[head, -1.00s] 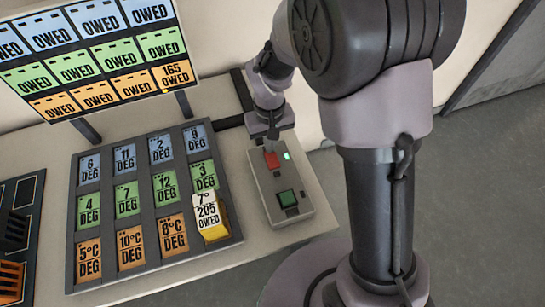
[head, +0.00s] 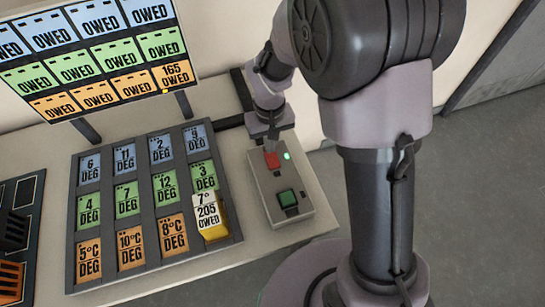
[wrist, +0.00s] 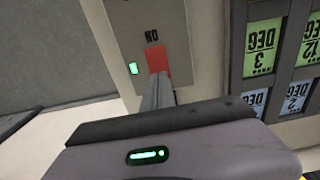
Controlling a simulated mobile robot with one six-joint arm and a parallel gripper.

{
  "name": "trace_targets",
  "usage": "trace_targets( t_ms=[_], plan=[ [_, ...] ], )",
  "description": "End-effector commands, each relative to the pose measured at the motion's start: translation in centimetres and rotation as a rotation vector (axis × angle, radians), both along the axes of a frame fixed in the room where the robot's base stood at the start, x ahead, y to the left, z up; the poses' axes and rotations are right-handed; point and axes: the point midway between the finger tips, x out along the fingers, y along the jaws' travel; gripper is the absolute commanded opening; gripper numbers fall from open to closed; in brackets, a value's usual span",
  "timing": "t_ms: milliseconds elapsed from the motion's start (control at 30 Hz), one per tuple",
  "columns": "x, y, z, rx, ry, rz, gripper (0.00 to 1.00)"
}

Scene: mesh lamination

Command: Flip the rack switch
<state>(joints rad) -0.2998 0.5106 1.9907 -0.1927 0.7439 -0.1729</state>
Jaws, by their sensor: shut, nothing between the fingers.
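The switch box (head: 264,188) is a grey box on the right end of the bench. It has a red switch (head: 272,161) at its far end, a small lit green light (head: 286,156) beside that, and a dark green button (head: 287,198) nearer the front. My gripper (head: 271,147) is shut and empty, pointing down at the far end of the red switch. In the wrist view the closed fingers (wrist: 157,82) overlap the red switch (wrist: 157,60), below printed lettering; I cannot tell whether they touch it.
A dark rack (head: 150,200) of blue, green and orange DEG cards stands left of the box. One white and yellow card (head: 209,217) marked 205 OWED sits raised there. An OWED card board (head: 95,55) stands behind. The bench edge lies just right of the box.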

Motion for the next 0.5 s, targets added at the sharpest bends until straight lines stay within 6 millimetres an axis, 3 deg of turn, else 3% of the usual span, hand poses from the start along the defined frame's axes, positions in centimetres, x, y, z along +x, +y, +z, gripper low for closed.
trace_targets(
  t_ms=[500],
  plan=[
    [-0.01, 0.00, -0.51, 0.000, 0.000, 0.000, 0.00]
  ],
)
